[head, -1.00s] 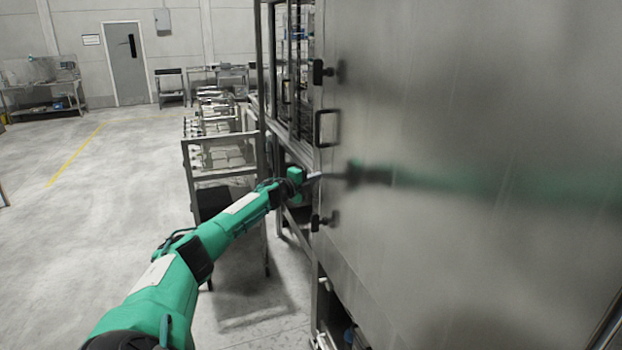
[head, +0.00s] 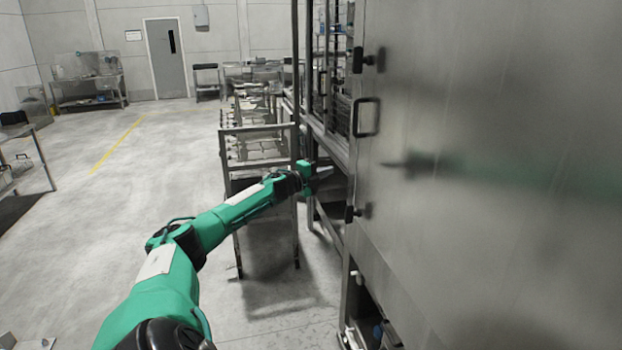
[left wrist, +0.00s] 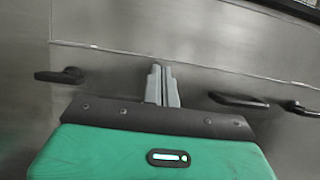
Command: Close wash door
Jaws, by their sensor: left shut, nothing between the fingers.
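The wash door (head: 480,170) is the large flat stainless panel filling the right of the head view. On its left edge it has a dark handle (head: 367,117), with a latch above (head: 368,60) and a latch below (head: 357,212). My left gripper (head: 326,172) is shut and empty, just left of the door edge, below the handle's height. In the left wrist view the shut fingers (left wrist: 162,85) point at a grey metal panel, with the handle (left wrist: 238,100) to their right and a latch (left wrist: 60,76) to their left. I cannot tell whether they touch it. My right gripper is out of view.
Beyond the door edge stands a metal frame with glazed panels. A wheeled metal rack (head: 258,132) stands left of my gripper, close to the forearm. Open concrete floor (head: 120,220) lies to the left. A bench (head: 88,92) is at the back left.

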